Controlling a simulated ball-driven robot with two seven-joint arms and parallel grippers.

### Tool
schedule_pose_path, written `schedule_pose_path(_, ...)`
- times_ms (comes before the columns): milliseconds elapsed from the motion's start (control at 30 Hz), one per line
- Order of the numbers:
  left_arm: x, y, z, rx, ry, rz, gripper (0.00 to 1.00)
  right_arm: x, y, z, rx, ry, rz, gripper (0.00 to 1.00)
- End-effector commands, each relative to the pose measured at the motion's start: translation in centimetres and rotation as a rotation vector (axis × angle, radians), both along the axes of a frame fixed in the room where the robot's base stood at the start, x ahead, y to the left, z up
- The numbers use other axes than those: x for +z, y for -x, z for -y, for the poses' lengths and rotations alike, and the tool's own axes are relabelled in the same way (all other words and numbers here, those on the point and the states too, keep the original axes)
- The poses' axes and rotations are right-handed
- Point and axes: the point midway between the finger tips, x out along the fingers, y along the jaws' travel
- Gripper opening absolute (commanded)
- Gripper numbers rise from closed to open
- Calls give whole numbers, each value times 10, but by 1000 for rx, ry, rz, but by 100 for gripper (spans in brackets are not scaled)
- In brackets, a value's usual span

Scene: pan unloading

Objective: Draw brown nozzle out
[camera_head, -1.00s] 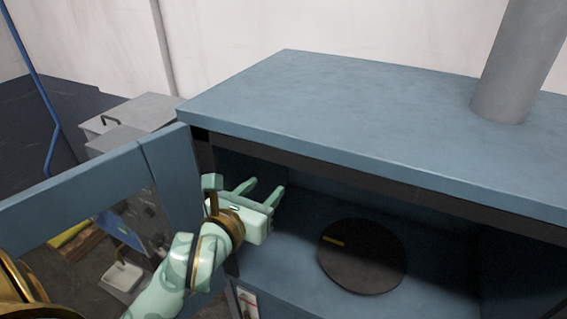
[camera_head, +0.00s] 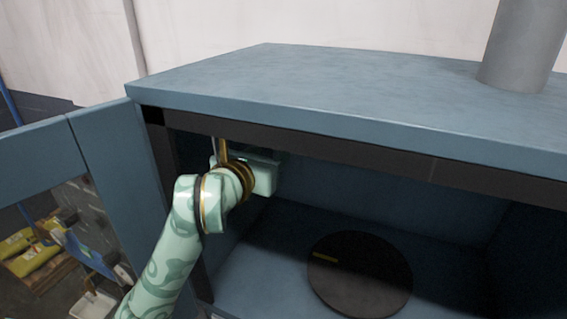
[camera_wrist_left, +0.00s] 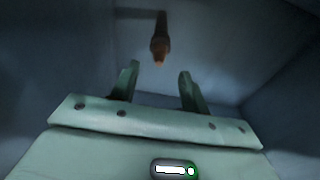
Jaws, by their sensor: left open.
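The brown nozzle (camera_wrist_left: 160,43) shows in the left wrist view, ahead of my left gripper (camera_wrist_left: 158,88) and roughly centred between its two fingers. Its tip points toward the gripper and is apart from the fingers. My left gripper is open and empty. In the head view my left arm reaches into the blue cabinet, and the gripper body (camera_head: 262,172) shows under the top edge near the left side; its fingers are hidden there. The nozzle is not visible in the head view. My right gripper is not in view.
The blue cabinet (camera_head: 330,90) has a dark front edge over its opening. Its door (camera_head: 110,150) stands open at the left, close to my arm. A dark round disc (camera_head: 360,275) lies on the cabinet floor. A grey pipe (camera_head: 522,45) rises from the top.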

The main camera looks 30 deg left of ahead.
Motion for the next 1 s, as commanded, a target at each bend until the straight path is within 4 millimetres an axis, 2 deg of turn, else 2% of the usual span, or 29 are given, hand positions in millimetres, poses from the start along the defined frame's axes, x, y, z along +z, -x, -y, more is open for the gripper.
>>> schedule_pose_path(100, -3, -27, -1, 0, 2, -5, 45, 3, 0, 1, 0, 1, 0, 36)
schedule_pose_path(333, -8, -63, -3, -1, 2, -5, 45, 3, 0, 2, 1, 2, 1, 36)
schedule_pose_path(500, -10, -73, -4, -1, 1, -4, 45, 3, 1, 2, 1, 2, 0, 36)
schedule_pose_path(767, -10, -74, -4, -1, 1, -3, 45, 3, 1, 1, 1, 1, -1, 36)
schedule_pose_path(900, -10, -74, -4, -1, 1, -4, 6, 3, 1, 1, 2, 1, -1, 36)
schedule_pose_path(933, -10, -74, -4, -1, 1, -4, 0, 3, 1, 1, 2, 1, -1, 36)
schedule_pose_path(1000, -10, -74, -4, -1, 1, -3, 0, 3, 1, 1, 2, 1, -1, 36)
